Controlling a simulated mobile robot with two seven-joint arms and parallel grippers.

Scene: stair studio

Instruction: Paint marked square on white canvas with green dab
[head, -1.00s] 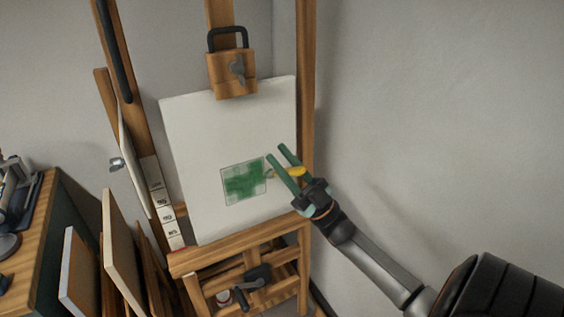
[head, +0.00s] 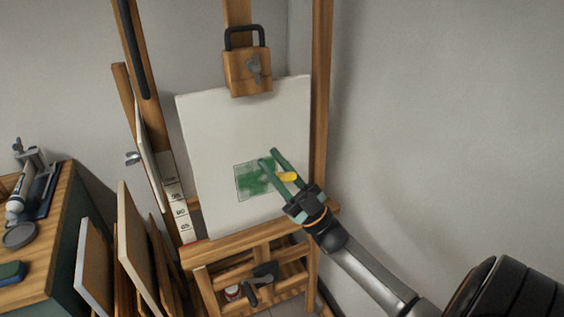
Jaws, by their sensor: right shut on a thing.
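The white canvas (head: 218,125) stands upright on a wooden easel (head: 321,110). Low on it is a thin-outlined marked square (head: 239,189) with uneven green paint (head: 252,180) over much of it and paler patches near its edges. My right gripper (head: 268,157) reaches in from the lower right, with its green fingers in front of the square's right side. It is shut on a slim tool with a yellow handle (head: 288,177), apparently a brush. The tool's tip is hidden behind a finger, so I cannot tell whether it touches the canvas. My left gripper is not in view.
A wooden clamp block (head: 247,72) holds the canvas top. The easel ledge (head: 245,241) runs below it. Several panels lean at the lower left, beside a wood-topped cabinet (head: 48,225) with tools on it. The grey wall is close on the right.

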